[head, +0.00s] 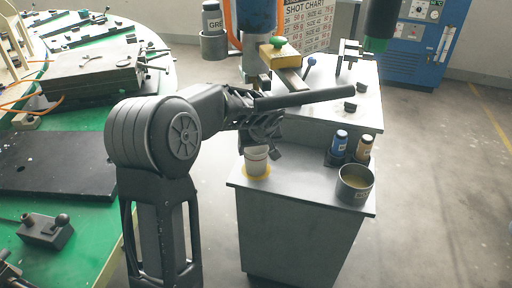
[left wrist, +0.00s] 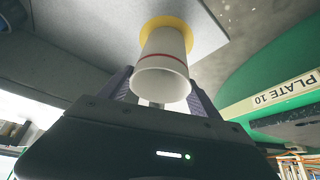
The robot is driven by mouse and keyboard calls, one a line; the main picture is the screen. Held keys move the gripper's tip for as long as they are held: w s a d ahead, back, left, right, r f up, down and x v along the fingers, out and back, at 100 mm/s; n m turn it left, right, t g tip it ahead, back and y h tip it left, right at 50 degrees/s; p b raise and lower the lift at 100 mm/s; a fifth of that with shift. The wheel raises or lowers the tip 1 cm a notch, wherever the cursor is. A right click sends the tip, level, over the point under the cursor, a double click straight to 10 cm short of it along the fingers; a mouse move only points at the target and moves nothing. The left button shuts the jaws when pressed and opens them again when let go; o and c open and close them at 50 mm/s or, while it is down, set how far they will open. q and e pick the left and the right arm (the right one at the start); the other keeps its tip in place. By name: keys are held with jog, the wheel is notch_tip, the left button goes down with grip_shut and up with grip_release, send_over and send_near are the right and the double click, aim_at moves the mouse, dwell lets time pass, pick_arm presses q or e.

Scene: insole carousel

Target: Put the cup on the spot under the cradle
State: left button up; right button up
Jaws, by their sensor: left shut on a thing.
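The white cup (head: 256,157) is upright over a yellow round spot (head: 258,172) at the left front of the grey cabinet top. In the left wrist view the cup (left wrist: 163,65) shows a red band, with its narrow base against or just above the yellow spot (left wrist: 172,22); I cannot tell whether they touch. My left gripper (left wrist: 161,92) is shut on the cup, one finger on each side. In the head view my left gripper (head: 262,143) is partly hidden by its own arm. I cannot pick out the cradle surely. My right gripper is not in view.
On the cabinet (head: 310,190), a grey round pot (head: 355,186) and a rack with a blue bottle (head: 339,142) and a tan-labelled bottle (head: 364,148) stand right of the cup. A metal arm with a yellow block (head: 279,52) is behind. A green table (head: 90,225) lies left.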

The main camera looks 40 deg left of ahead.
pick_arm(q)
jog(key=o, duration=1.3)
jog(key=shift+f, duration=0.1)
jog(key=shift+r, duration=0.3)
jog(key=s+d+b, duration=0.2)
jog(key=s+d, duration=0.1)
jog(key=s+d+b, duration=0.2)
jog(key=d, duration=0.1)
jog(key=s+d+b, duration=0.3)
jog(key=shift+s+d+r, duration=0.15)
jog(key=shift+s+r, duration=0.15)
jog(key=shift+r, duration=0.1)
jog(key=shift+f, duration=0.1)
